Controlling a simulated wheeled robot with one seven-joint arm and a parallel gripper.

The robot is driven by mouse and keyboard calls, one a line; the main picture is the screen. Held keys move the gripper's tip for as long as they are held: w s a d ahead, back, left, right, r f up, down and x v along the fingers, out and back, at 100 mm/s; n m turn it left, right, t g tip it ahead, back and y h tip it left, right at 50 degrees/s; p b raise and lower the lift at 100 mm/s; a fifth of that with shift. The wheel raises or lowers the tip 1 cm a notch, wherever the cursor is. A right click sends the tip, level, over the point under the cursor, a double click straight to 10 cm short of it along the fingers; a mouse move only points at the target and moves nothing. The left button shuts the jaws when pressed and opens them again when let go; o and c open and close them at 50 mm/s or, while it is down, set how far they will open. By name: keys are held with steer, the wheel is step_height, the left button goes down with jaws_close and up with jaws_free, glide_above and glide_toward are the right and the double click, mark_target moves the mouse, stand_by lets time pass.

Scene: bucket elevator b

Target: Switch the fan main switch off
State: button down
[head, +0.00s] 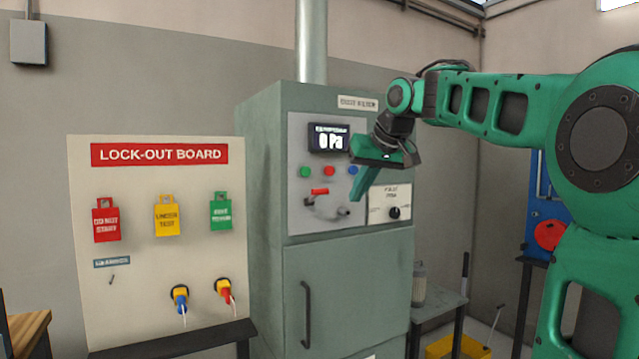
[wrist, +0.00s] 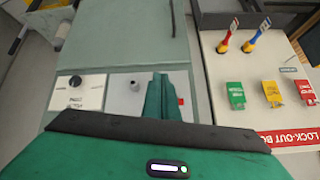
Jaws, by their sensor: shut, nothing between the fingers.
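The grey-green dust filter cabinet (head: 345,265) has a light control panel (head: 300,218) with a display reading 0 Pa (head: 328,138). Below the display are green, red and blue buttons, a red-handled lever (head: 319,191) and a grey knob (head: 343,211). A white plate (head: 390,188) with a black rotary knob (head: 394,212) is at its right; its lettering is blurred. I cannot read which is the fan main switch. My gripper (head: 358,195) is shut and empty, in front of the panel.
A lock-out board (head: 160,300) with red, yellow and green tags and two plugs stands left of the cabinet. A small table (head: 440,303) with a jar (head: 419,285) and a yellow bin (head: 455,346) are at the right. A pipe (head: 311,45) rises from the cabinet top.

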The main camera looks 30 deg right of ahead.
steer(key=w+a+r+n+t, duration=0.2)
steer(key=w+r, duration=0.4)
steer(key=r, duration=0.6)
steer(key=shift+a+y, duration=0.3)
steer(key=shift+a, duration=0.25)
glide_above(321, 191)
steer(key=w, duration=0.1)
steer(key=f, duration=0.6)
steer(key=shift+w+f, duration=0.2)
steer(key=shift+f, duration=0.05)
steer(key=shift+s+f, duration=0.7)
steer(key=shift+f, duration=0.1)
steer(key=shift+s+f, duration=0.25)
steer(key=shift+f, duration=0.6)
